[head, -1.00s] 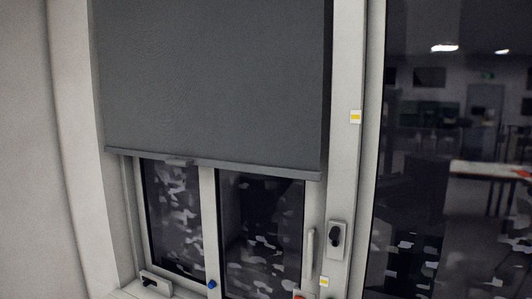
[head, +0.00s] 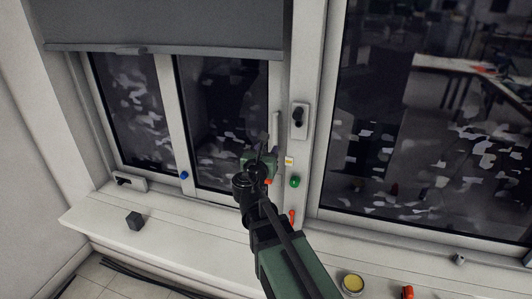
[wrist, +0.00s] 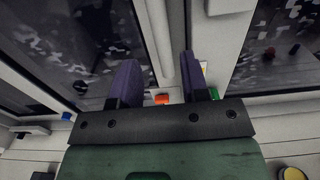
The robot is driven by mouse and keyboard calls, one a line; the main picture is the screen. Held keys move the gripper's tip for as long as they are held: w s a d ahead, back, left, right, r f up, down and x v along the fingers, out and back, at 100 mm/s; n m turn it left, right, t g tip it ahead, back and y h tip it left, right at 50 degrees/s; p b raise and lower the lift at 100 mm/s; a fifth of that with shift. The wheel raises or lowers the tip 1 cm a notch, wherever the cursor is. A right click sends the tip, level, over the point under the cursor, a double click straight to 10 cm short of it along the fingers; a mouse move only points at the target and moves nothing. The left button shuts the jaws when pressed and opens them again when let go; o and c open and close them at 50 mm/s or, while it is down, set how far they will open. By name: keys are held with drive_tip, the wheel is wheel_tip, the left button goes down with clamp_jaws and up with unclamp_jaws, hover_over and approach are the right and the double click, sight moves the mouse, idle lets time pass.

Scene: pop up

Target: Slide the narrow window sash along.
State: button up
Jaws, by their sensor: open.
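The window at left has two panes, and the narrower left pane (head: 135,110) and the right sash (head: 215,120) stand side by side. A pale upright bar handle (head: 275,130) is on the right sash's right-hand frame. My gripper (head: 261,152) is in front of the lower right corner of this sash, near the handle's lower end. The wrist view shows my two purple fingers (wrist: 160,78) apart with nothing held. A pale upright bar (wrist: 162,40) shows beyond and between them; contact cannot be told. My arm hides part of the sill and lower frame.
A grey blind (head: 165,25) hangs above. A dark cube (head: 135,221), a yellow-topped jar (head: 352,284) and an orange item (head: 407,292) are on the sill. The sill's left part is mostly clear.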

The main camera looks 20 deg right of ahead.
sight(274, 139)
drive_tip(key=x, duration=0.7)
drive_tip(key=shift+w+d, duration=0.15)
drive_tip(key=shift+d, duration=0.1)
drive_tip(key=shift+c, duration=0.6)
drive_tip(key=c, duration=0.6)
drive_tip(key=shift+w+a, duration=2.2)
drive_tip(key=shift+a, duration=0.35)
drive_tip(key=shift+w+a, duration=2.2)
drive_tip(key=shift+a, duration=0.3)
drive_tip(key=shift+w+a, duration=2.2)
drive_tip(key=shift+a, duration=0.35)
drive_tip(key=shift+w+a, duration=2.15)
drive_tip(key=shift+a, duration=0.25)
drive_tip(key=shift+w+a, duration=2.15)
drive_tip(key=shift+a, duration=0.3)
drive_tip(key=o, duration=1)
drive_tip(key=shift+c, duration=0.2)
drive_tip(key=shift+s, duration=0.1)
